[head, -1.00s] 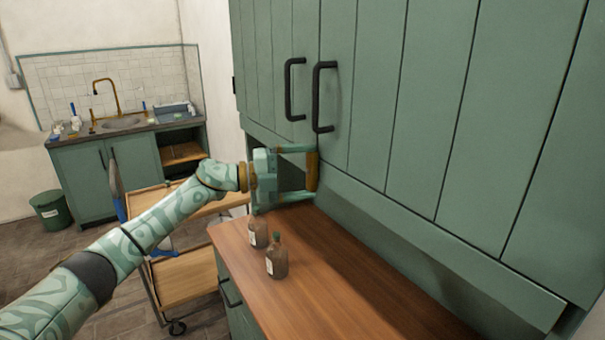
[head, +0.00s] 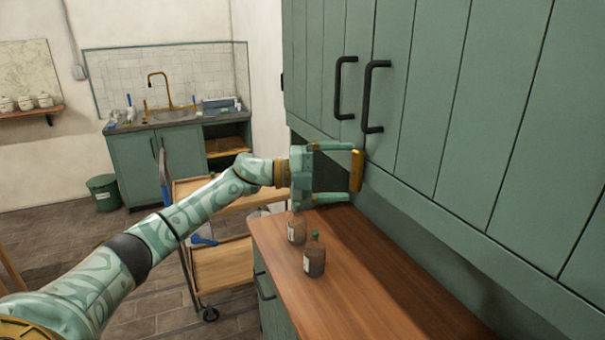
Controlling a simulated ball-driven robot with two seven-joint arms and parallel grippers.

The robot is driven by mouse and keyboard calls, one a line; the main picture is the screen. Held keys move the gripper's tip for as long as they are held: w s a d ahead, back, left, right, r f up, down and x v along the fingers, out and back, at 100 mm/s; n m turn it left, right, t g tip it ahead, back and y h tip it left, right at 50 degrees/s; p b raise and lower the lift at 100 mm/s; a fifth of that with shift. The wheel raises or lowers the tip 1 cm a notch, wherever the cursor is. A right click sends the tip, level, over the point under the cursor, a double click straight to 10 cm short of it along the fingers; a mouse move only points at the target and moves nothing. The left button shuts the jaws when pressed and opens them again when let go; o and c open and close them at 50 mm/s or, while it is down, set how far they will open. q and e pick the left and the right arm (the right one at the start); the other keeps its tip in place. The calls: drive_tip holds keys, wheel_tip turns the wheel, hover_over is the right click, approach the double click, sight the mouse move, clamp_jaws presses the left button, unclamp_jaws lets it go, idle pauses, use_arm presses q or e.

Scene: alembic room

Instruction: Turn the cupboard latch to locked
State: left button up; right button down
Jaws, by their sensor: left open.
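The cupboard (head: 440,110) has green plank doors with two black pull handles. A brass-coloured upright bar (head: 357,171), which looks like the latch, shows just below the handles near the doors' lower edge. My left gripper (head: 346,172) is open, one finger above the other. Its fingertips are at the upper and lower ends of the bar. I cannot tell whether they touch it. My right gripper is not in view.
Two brown bottles, one nearer (head: 315,262) and one behind it (head: 296,231), stand on the wooden counter (head: 370,290) below the gripper. A wooden trolley (head: 222,268) stands to the left. The counter's right part is clear.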

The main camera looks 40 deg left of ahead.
use_arm(q)
drive_tip(key=b+v, duration=0.2)
drive_tip(key=v, duration=1.2)
drive_tip(key=shift+a, duration=0.1)
